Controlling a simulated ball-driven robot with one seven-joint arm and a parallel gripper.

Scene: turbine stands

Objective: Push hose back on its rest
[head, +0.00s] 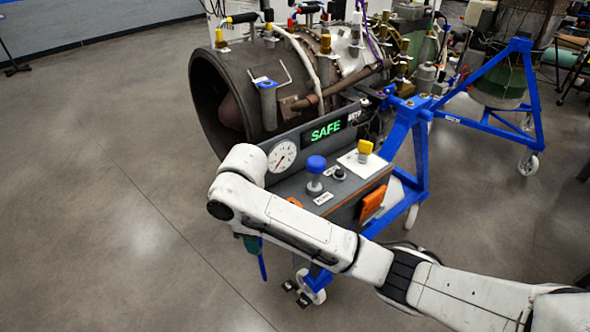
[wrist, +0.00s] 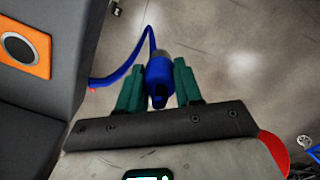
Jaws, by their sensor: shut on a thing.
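My gripper (wrist: 158,80) has its two green fingers closed on either side of the end piece of a blue hose (wrist: 131,75). The hose loops up beyond the fingers and bends left toward the grey console. An orange plate with a round dark socket (wrist: 18,48) is on the console side, left of the held hose end and apart from it. I cannot tell whether this plate is the hose's rest. In the head view, my gripper (head: 250,243) is mostly hidden behind my arm, and a piece of blue hose (head: 262,262) hangs below it.
The grey console (head: 345,192) carries a gauge, a green SAFE display, a blue knob and a yellow switch. An orange part (head: 373,203) is on its right side. Behind it is a turbine (head: 290,85) on a blue wheeled stand (head: 410,150).

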